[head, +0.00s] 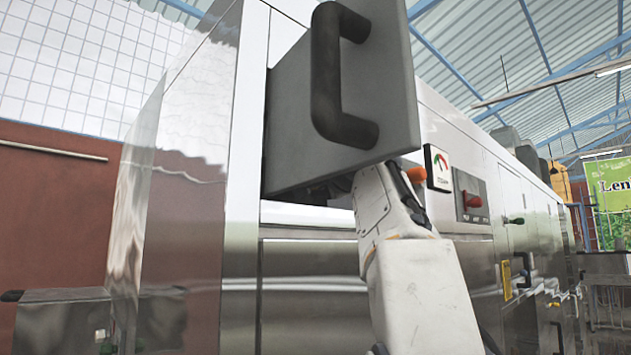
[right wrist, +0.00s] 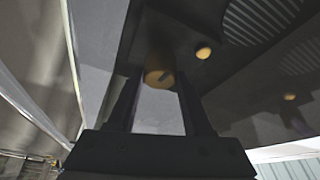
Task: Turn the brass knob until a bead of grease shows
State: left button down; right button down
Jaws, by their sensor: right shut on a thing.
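The brass knob (right wrist: 159,70) shows in the right wrist view, a short round piece with a dark slot on its face, on the dark underside of a housing. My right gripper (right wrist: 159,80) is shut on it, with one dark finger on each side. In the head view my right arm reaches up under the grey drawer-like housing (head: 290,150), which hides the knob and my fingertips. I cannot make out a bead of grease. My left gripper is in neither view.
A grey front panel (head: 390,70) with a black handle (head: 328,75) hangs over my right arm. Small brass-coloured round parts (right wrist: 203,52) and a vent grille (right wrist: 262,15) are near the knob.

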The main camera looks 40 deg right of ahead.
jog(key=shift+r+m+g, duration=0.1)
jog(key=shift+m+g, duration=0.2)
jog(key=shift+m, duration=0.5)
jog(key=shift+c, duration=1.6)
grip_release()
